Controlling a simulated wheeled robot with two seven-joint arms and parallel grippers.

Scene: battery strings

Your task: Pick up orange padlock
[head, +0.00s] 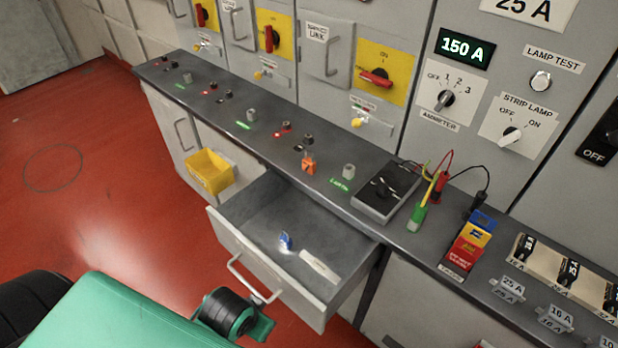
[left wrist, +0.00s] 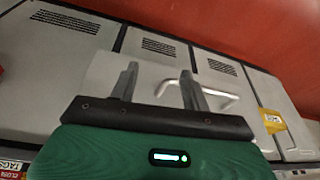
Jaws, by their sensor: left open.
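The orange padlock (head: 308,163) stands on the grey bench top in the head view, between a dark knob and a small grey block, behind the open drawer (head: 264,262). Nothing touches it. My left arm comes in at the lower left of the head view, its dark wrist joint in front of the drawer; its fingers cannot be made out there. In the left wrist view my left gripper (left wrist: 160,86) is open and empty, its two grey fingers apart, over a light panel with a handle. The padlock cannot be made out in that view. My right gripper is not in view.
The drawer holds a blue item (head: 285,241) and a white label. A yellow bin (head: 209,171) hangs left of it, also in the left wrist view (left wrist: 272,121). A grey meter box (head: 386,191) with leads stands right of the padlock. Switch panels rise behind the bench.

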